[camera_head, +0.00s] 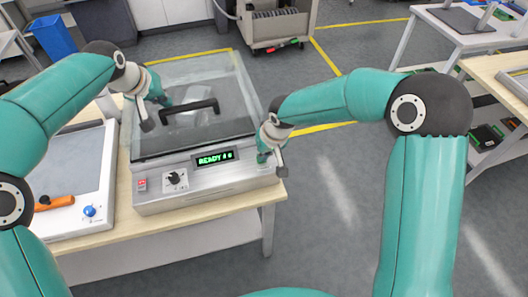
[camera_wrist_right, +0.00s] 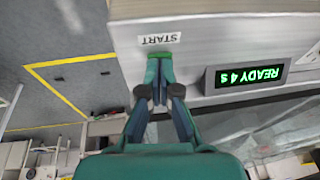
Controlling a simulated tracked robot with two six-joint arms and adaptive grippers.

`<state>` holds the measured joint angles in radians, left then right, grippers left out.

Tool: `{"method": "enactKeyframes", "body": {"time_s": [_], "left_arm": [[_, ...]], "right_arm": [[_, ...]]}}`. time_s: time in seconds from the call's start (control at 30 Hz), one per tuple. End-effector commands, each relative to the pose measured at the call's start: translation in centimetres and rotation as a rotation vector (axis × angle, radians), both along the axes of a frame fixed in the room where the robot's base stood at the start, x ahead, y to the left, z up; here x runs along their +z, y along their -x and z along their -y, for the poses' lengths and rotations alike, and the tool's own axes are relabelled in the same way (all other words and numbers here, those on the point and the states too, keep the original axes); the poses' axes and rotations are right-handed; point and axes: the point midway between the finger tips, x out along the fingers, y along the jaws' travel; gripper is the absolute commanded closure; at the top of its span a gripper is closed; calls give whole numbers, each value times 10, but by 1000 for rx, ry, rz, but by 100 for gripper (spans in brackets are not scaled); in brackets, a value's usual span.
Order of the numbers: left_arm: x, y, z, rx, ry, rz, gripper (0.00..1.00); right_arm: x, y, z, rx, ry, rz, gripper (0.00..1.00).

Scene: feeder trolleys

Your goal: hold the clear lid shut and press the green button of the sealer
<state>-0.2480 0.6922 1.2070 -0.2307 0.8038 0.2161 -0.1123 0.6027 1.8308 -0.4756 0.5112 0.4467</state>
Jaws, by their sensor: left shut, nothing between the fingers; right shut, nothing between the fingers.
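The sealer (camera_head: 205,186) is a grey metal box on a table, with its clear lid (camera_head: 205,70) down and a black handle (camera_head: 190,107) on it. The green button is mostly hidden behind these tips; a green sliver shows there.
A red switch (camera_head: 141,184) and a black knob (camera_head: 174,179) are on the sealer's front. A white device (camera_head: 97,205) with a blue knob (camera_head: 89,211) and an orange handle (camera_head: 54,203) stands at left. The floor right of the table is open.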

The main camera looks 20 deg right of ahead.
Motion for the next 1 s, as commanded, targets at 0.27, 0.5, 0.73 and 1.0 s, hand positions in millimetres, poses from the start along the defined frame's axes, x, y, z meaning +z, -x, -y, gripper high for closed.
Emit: {"method": "enactKeyframes", "body": {"time_s": [0.27, 0.5, 0.73, 1.0], "left_arm": [[-3, 2, 1, -2, -1, -10, 100], [-3, 2, 1, -3, -2, -9, 100], [-3, 2, 1, -2, -1, -11, 100], [-3, 2, 1, -2, -1, -11, 100]], "right_arm": [[-2, 0, 0, 0, 0, 0, 100], [-4, 0, 0, 0, 0, -1, 100], [-7, 1, 0, 1, 0, -1, 100], [-8, 1, 0, 1, 0, -3, 100]]}}
